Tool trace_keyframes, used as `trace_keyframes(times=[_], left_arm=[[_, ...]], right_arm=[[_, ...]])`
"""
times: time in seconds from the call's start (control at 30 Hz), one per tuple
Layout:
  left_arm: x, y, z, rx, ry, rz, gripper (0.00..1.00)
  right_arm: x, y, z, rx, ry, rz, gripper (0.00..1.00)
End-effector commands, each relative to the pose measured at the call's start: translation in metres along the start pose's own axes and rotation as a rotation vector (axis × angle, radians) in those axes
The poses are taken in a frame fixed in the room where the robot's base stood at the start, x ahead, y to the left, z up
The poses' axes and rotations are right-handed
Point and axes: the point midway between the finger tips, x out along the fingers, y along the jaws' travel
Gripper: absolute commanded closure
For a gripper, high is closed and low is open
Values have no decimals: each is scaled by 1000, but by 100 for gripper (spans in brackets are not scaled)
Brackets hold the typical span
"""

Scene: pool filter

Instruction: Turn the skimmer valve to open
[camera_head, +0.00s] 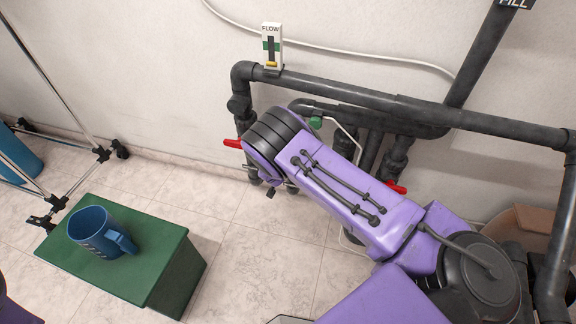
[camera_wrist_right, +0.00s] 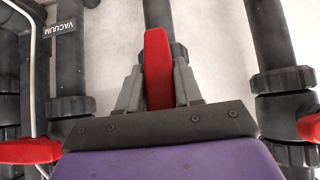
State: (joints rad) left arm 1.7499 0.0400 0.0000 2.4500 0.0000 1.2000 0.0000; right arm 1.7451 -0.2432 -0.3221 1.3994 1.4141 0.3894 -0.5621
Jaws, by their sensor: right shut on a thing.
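In the right wrist view, my right gripper (camera_wrist_right: 159,88) is shut on a red valve handle (camera_wrist_right: 157,50), which stands lengthwise between the two grey fingers in front of a dark pipe. No skimmer label is readable, so I cannot tell from a label which valve this is. A second red handle (camera_wrist_right: 30,151) lies sideways at the left, below a pipe labelled VACUUM (camera_wrist_right: 60,29). Another red handle (camera_wrist_right: 309,126) shows at the right edge. In the head view, my right arm hides the held handle and the fingers; red handles show at its left (camera_head: 233,143) and right (camera_head: 397,188).
Dark pipes (camera_head: 400,104) run along the wall, with a flow gauge (camera_head: 271,47) on top. A green box (camera_head: 160,255) carries a blue mug (camera_head: 92,226) at the lower left. A metal rack (camera_head: 60,105) stands at the far left. Floor between box and pipes is clear.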

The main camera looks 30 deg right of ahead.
Motion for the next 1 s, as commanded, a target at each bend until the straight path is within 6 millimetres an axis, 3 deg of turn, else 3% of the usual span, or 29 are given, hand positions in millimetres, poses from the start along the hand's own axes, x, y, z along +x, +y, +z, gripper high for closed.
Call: trace_keyframes(times=[0.23, 0.27, 0.3, 0.33, 0.67, 1.0], left_arm=[[0, 0, 0, 0, 0, 0, 0], [0, 0, 0, 0, 0, 0, 0], [0, 0, 0, 0, 0, 0, 0], [0, 0, 0, 0, 0, 0, 0], [-3, 0, -1, 0, 0, 0, 0], [-26, -2, -11, 0, 0, 0, 0]], right_arm=[[-1, -2, -4, 2, 7, -4, 96], [-1, -2, -4, 2, 7, -5, 62], [-1, -2, -4, 2, 7, -5, 49], [-1, -2, -4, 2, 7, -5, 45], [-7, -1, -3, 2, 2, -3, 45], [-83, -2, -6, 2, 4, -4, 45]])
